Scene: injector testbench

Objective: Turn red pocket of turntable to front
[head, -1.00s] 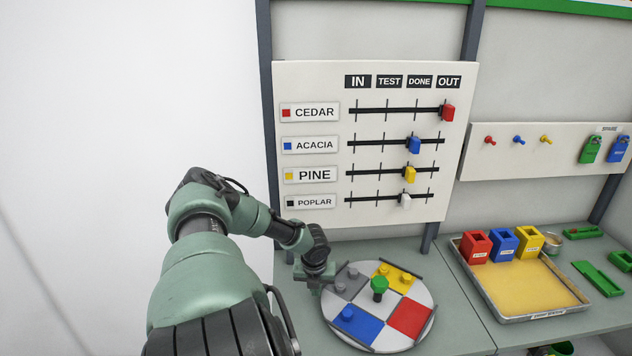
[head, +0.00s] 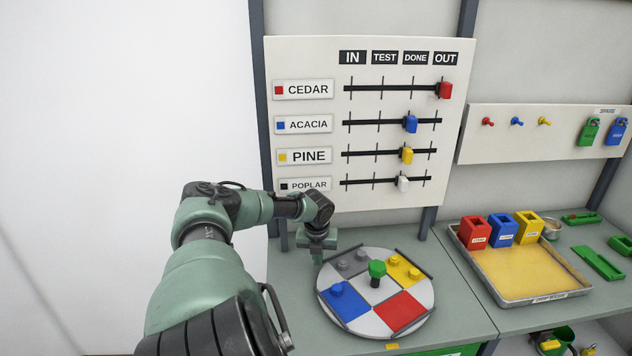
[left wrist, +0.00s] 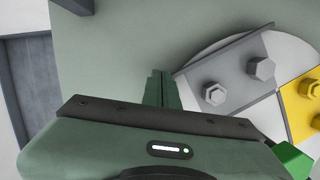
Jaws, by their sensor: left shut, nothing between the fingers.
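The turntable (head: 424,299) is a round light disc with four coloured pockets and a green knob (head: 377,269) at its centre. The red pocket (head: 401,312) is at the front right and looks empty. The blue pocket (head: 341,304) is at the left, the grey pocket (head: 349,264) at the back left and the yellow pocket (head: 407,271) at the back right. My left gripper (head: 317,257) is shut and empty, pointing down beside the disc's back-left rim. In the left wrist view its fingers (left wrist: 159,88) are beside the grey pocket (left wrist: 232,83); contact is unclear.
A yellow mark (head: 392,346) is on the table's front edge. A slider board (head: 300,228) stands behind the turntable. A tray (head: 545,299) with red, blue and yellow bins is to the right. Bare table lies between tray and turntable.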

